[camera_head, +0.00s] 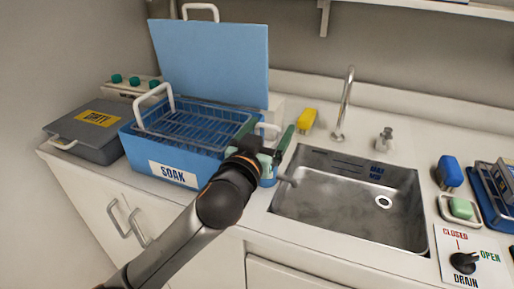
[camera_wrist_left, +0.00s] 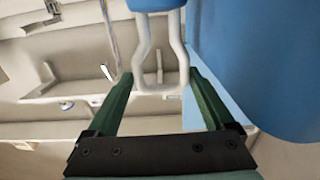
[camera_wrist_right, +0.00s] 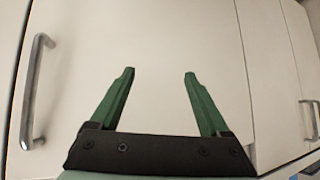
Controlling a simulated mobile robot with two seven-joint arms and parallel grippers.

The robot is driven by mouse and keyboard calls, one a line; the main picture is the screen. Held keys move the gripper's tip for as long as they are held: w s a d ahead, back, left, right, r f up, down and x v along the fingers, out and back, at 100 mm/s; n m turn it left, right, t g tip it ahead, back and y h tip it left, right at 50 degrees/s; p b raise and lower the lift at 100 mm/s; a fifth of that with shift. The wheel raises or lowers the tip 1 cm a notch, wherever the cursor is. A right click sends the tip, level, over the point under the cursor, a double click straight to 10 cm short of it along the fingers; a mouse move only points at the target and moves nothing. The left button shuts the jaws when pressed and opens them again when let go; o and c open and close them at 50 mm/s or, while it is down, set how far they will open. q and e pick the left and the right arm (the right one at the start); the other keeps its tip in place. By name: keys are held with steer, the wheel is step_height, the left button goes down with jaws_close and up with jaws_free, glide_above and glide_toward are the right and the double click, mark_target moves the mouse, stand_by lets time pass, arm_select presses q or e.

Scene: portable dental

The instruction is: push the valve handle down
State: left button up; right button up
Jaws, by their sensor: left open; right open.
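A black drain knob (camera_head: 464,262) sits on a white plate marked CLOSED, OPEN and DRAIN, right of the sink. A short metal spout (camera_head: 288,181) shows between the blue SOAK tub (camera_head: 140,143) and the sink. I cannot tell for certain which part is the valve handle. My left gripper (camera_head: 277,152) is open at the tub's right side, partly hiding it. My right gripper (camera_wrist_right: 159,74) is open and empty before pale cabinet doors.
The metal sink (camera_head: 335,215) has a tall tap (camera_head: 345,105) behind it. A raised blue lid (camera_head: 215,62) stands behind the tub. A grey DIRTY box (camera_head: 85,135) is at left; a yellow item (camera_head: 307,119) and blue bottle (camera_head: 449,172) stand on the counter.

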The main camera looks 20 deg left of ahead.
arm_select(q)
steer(key=s+p, duration=0.1)
steer(key=s, duration=0.8)
steer(key=shift+p, duration=0.3)
steer(key=shift+s+a, duration=0.1)
